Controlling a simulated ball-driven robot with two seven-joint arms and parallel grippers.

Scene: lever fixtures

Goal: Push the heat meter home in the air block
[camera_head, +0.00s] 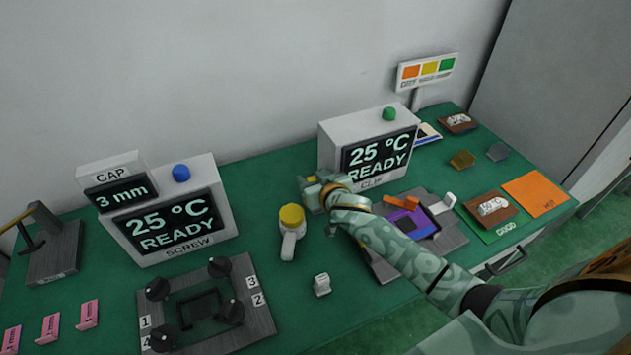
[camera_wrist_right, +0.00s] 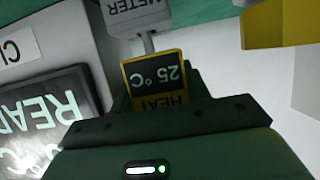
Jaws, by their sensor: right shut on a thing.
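My right gripper (camera_head: 313,192) is in front of the clip display box, its arm coming in from the lower right. The heat meter (camera_wrist_right: 155,82), a yellow-framed dark screen reading 25 °C, shows upside down in the right wrist view, just beyond the gripper body. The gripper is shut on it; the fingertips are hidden. Above it in that view a thin rod meets a grey block (camera_wrist_right: 138,14) marked METER. In the head view the hand mostly hides the meter. I cannot tell which thing is the air block, nor how deep the meter sits. My left gripper is not in view.
The clip display box (camera_head: 368,150) stands close behind the hand. A white-handled tool with a yellow top (camera_head: 291,217) stands just left. A clip fixture (camera_head: 440,235) with a purple plate lies beneath my forearm.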

